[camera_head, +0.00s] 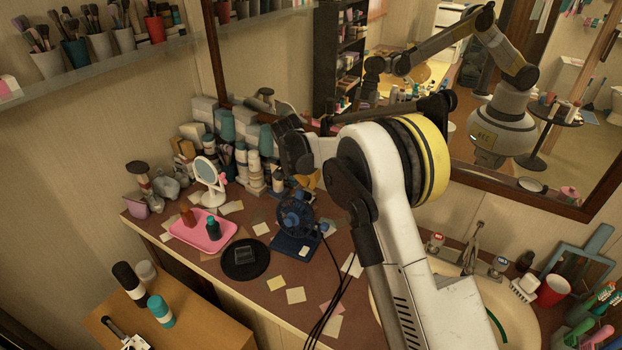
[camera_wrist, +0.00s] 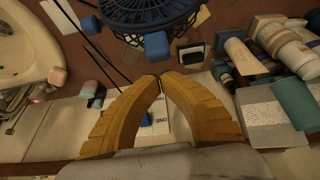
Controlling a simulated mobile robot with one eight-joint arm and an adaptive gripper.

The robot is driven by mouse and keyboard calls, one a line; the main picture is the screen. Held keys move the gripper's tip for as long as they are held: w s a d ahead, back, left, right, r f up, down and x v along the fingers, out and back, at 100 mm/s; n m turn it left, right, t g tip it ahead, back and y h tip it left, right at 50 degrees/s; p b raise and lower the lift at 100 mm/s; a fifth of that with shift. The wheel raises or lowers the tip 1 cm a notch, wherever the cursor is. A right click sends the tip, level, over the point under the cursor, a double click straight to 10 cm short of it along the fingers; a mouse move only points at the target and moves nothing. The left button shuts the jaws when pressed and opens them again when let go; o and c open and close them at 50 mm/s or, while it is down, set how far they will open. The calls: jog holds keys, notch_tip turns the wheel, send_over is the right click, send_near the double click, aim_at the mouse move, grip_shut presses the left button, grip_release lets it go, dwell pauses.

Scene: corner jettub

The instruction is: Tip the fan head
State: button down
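The small dark blue fan stands on the counter in the head view, with its round caged head (camera_head: 296,216) above a flat blue base (camera_head: 296,245). In the wrist view the fan's cage (camera_wrist: 150,14) fills the top middle, and a blue block (camera_wrist: 157,45) shows at its near side. My gripper (camera_wrist: 159,78) has its two orange curved fingers brought together at the tips, with nothing seen between them. The tips point toward the fan and look apart from it. In the head view a bit of orange finger (camera_head: 308,181) shows just above the fan; my arm hides the rest.
A pink tray (camera_head: 203,231) with bottles, a round black mat (camera_head: 245,259) and a white mirror (camera_head: 209,180) stand left of the fan. Bottles and boxes crowd behind it. A sink (camera_head: 520,318) lies to the right. Dark cables run from the fan area. A wall mirror rises behind.

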aim_at(303, 190)
jog(key=shift+s+a+r, duration=0.3)
jog(key=shift+s+a, duration=0.2)
jog(key=shift+s, duration=0.25)
jog(key=shift+s, duration=0.1)
jog(key=shift+s+a+t+b, duration=0.2)
jog(key=shift+t+b, duration=0.1)
jog(key=shift+b, duration=0.1)
jog(key=shift+s+a+r+t+h, duration=0.25)
jog(key=shift+s+a, duration=0.1)
jog(key=shift+s, duration=0.15)
jog(key=shift+s+a+r+t+h, duration=0.2)
jog(key=shift+s+a, duration=0.1)
jog(key=shift+s, duration=0.2)
jog(key=shift+w, duration=0.1)
jog(key=shift+d, duration=0.1)
